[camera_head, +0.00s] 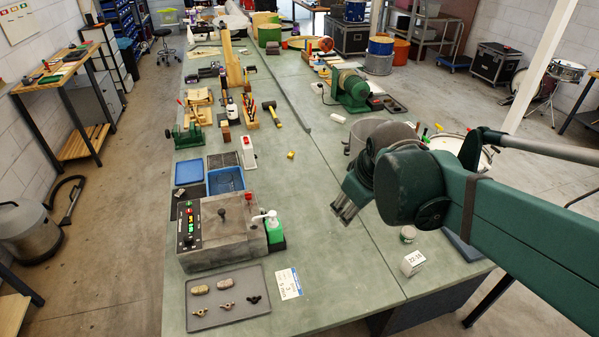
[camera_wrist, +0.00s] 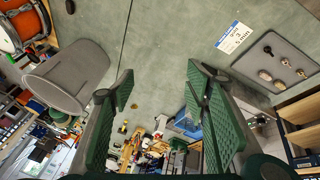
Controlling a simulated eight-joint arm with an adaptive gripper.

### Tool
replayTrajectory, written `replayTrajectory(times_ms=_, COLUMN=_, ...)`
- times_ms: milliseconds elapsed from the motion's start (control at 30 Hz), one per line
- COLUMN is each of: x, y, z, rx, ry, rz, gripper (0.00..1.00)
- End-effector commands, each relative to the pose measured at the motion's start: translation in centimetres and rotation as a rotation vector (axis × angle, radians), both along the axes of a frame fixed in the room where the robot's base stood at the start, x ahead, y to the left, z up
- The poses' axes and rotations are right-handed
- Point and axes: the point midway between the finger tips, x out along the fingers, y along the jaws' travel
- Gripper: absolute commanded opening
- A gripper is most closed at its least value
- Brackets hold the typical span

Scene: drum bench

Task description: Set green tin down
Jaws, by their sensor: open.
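A white block marked with numbers (camera_head: 412,263) stands near the tin. A grey bin (camera_wrist: 70,75) and an orange drum (camera_wrist: 22,27) are left in the wrist view. A grey tray (camera_head: 228,299), a control box (camera_head: 222,230) and a green pump bottle (camera_head: 274,231) are left.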

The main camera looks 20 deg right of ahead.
Motion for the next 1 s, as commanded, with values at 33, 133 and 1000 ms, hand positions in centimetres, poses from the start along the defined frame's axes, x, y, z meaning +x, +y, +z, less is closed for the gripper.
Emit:
replayTrajectory(times_ms=33, x=-0.6, y=0.9, z=0.1, rx=0.015, ry=-0.016, rz=-0.02, gripper=0.47)
replayTrajectory(times_ms=133, x=-1.5, y=2.3, z=0.5, rx=0.05, ry=-0.049, rz=-0.072, gripper=0.47)
replayTrajectory(times_ms=1000, x=-6.3, y=8.4, z=1.3, rx=0.279, ry=-0.199, rz=-0.329, gripper=0.47)
